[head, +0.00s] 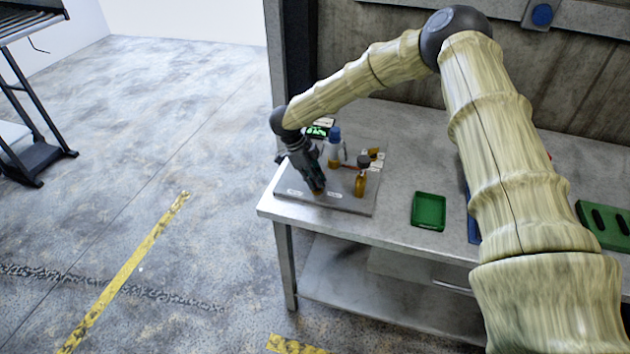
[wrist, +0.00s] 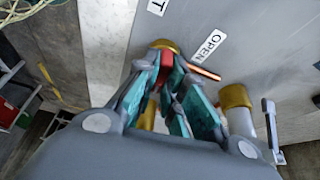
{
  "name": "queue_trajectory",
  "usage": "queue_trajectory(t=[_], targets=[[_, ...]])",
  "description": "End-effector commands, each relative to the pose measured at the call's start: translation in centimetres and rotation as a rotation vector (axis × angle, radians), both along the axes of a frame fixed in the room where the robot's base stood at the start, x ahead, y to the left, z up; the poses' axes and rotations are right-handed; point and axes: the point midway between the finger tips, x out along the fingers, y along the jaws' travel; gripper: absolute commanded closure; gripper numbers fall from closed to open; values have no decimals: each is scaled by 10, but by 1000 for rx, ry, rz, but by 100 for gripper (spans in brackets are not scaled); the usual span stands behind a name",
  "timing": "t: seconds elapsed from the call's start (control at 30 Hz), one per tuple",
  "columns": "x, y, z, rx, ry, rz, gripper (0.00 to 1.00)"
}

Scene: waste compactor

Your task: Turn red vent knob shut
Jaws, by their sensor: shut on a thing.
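The red vent knob (wrist: 167,58) shows as a small red piece between the fingertips in the wrist view, beside a round brass part (wrist: 165,45). My gripper (wrist: 168,72) is shut on the knob. A white OPEN label (wrist: 208,48) lies just to the right, and another label (wrist: 158,5), ending in T, is at the top edge. A copper-coloured strip (wrist: 205,72) sticks out on the right of the fingers. In the head view my gripper (head: 318,190) points down at the front of a grey plate (head: 350,207) and hides the knob.
A small green display (head: 318,131) is behind. A green tray (head: 428,211) lies further right on the bench. Open floor is at left.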

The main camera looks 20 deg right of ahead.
Motion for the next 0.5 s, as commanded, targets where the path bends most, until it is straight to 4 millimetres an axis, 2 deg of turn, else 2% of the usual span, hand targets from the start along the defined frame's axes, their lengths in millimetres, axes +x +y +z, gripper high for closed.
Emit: queue_trajectory(t=[0.2, 0.5], targets=[[0, -1, -1, 0, 0, -89, 100], [1, -1, -1, 0, -1, -130, 100]])
